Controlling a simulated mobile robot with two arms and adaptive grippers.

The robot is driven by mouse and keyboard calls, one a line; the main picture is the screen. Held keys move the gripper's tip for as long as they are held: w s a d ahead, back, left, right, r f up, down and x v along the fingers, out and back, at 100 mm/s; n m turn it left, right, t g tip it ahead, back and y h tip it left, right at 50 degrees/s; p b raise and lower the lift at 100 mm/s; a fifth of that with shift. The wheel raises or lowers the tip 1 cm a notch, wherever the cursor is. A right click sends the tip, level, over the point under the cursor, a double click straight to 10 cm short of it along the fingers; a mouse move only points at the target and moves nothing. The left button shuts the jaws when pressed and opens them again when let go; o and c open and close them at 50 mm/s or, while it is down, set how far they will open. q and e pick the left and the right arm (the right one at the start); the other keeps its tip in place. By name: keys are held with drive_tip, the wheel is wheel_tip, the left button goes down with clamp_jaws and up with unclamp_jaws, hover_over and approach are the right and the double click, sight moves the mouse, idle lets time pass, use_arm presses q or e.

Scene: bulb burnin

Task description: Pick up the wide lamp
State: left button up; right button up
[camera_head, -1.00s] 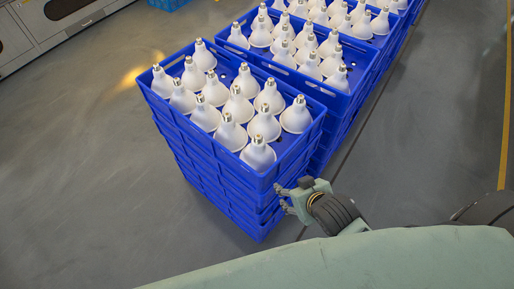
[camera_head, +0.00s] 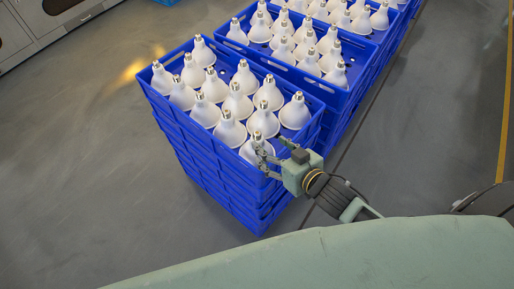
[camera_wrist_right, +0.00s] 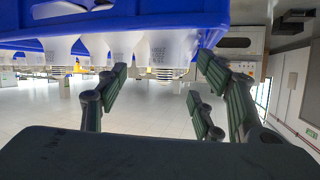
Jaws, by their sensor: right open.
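White wide lamps with metal screw caps stand cap-up in rows in the near blue crate (camera_head: 215,190). The lamp at the crate's near corner (camera_head: 252,149) is closest to my right gripper (camera_head: 270,160). That gripper is open, with its fingers over the crate's near rim and partly in front of this lamp. In the right wrist view, which appears upside down, a lamp with printed text (camera_wrist_right: 157,52) lies ahead between the spread fingers of the right gripper (camera_wrist_right: 160,90). I cannot tell whether a finger touches it. My left gripper is not in view.
A second blue crate stack (camera_head: 349,98) with more lamps stands right behind the near stack. Another crate with lamps is at the top edge. Grey floor (camera_head: 80,170) is clear on the left. A grey machine (camera_head: 30,30) stands at the upper left.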

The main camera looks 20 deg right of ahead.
sight(263, 141)
drive_tip(key=p+x, duration=0.1)
drive_tip(key=x, duration=0.4)
clamp_jaws()
idle(0.6)
